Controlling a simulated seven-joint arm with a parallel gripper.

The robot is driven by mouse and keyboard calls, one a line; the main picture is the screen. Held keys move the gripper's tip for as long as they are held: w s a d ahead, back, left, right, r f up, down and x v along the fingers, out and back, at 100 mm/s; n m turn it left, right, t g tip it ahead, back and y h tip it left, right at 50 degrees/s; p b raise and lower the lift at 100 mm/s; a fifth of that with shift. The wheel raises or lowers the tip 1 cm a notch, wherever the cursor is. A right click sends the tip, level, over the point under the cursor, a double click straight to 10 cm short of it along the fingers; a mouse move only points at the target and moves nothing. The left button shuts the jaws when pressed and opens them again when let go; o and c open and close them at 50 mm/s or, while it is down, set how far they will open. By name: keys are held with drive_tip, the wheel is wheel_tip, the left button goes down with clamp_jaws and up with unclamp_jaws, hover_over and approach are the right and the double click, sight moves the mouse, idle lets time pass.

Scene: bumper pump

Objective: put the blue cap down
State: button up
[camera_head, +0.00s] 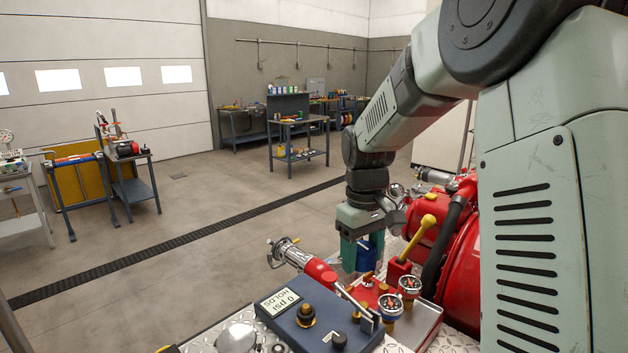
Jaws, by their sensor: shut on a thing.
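My gripper (361,256) points down over the far edge of the red pump assembly, with its teal fingers shut on the blue cap (367,251). Only part of the cap shows between and behind the fingers. The cap is held upright or nearly so, above the red metalwork; whether its lower edge touches anything is hidden. A red hose nozzle with a metal coupling (292,254) lies just left of the gripper.
A blue gauge box (302,318) reading "0 PSI HOLDS" stands in front, with two round dials (409,285) beside it. A yellow-handled lever (424,228) rises close right of the gripper. Beyond lies open floor, with workbenches (299,124) at the back.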

drive_tip(key=s+d+r+m, duration=0.2)
drive_tip(key=s+r+m, duration=0.25)
drive_tip(key=m, duration=0.25)
drive_tip(key=s+a+f+n, duration=0.1)
drive_tip(key=s+a+f, duration=0.3)
drive_tip(key=a+f, duration=0.4)
drive_tip(key=s+a+f+n, duration=0.2)
drive_tip(key=s+a+f, duration=0.2)
drive_tip(key=a+f, duration=0.3)
drive_tip(key=s+a+f+n, duration=0.2)
drive_tip(key=s+a+f, duration=0.2)
drive_tip(key=a+f, duration=0.4)
drive_tip(key=shift+s+a+f, duration=0.1)
drive_tip(key=shift+a+f, duration=0.05)
drive_tip(key=shift+f, duration=1.6)
drive_tip(key=shift+a+f, duration=0.15)
drive_tip(key=shift+f, duration=3.8)
drive_tip(key=shift+f, duration=0.6)
drive_tip(key=o, duration=1)
